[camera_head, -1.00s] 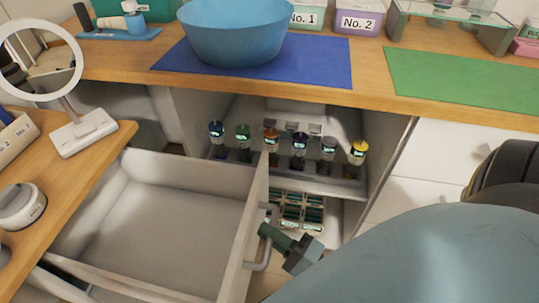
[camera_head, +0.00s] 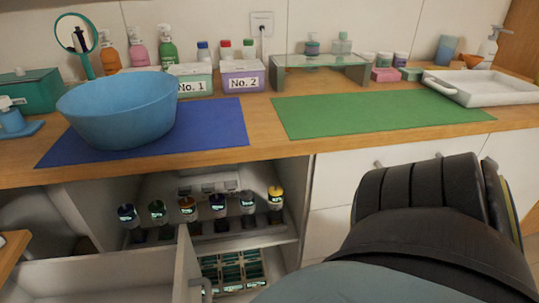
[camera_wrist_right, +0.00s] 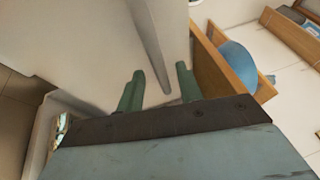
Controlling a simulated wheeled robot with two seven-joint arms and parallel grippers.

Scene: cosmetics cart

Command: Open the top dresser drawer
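The open white drawer (camera_head: 95,275) shows at the lower left of the head view, pulled well out. Only its upper part is in frame. In the head view the right gripper is out of sight. My left gripper is in no view.
Several small bottles (camera_head: 217,205) stand on a shelf in the open cabinet below the counter. The counter (camera_head: 268,145) holds a blue bowl (camera_head: 118,110), a green mat (camera_head: 370,112) and a white tray (camera_head: 485,86). My own dark arm link fills the lower right.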

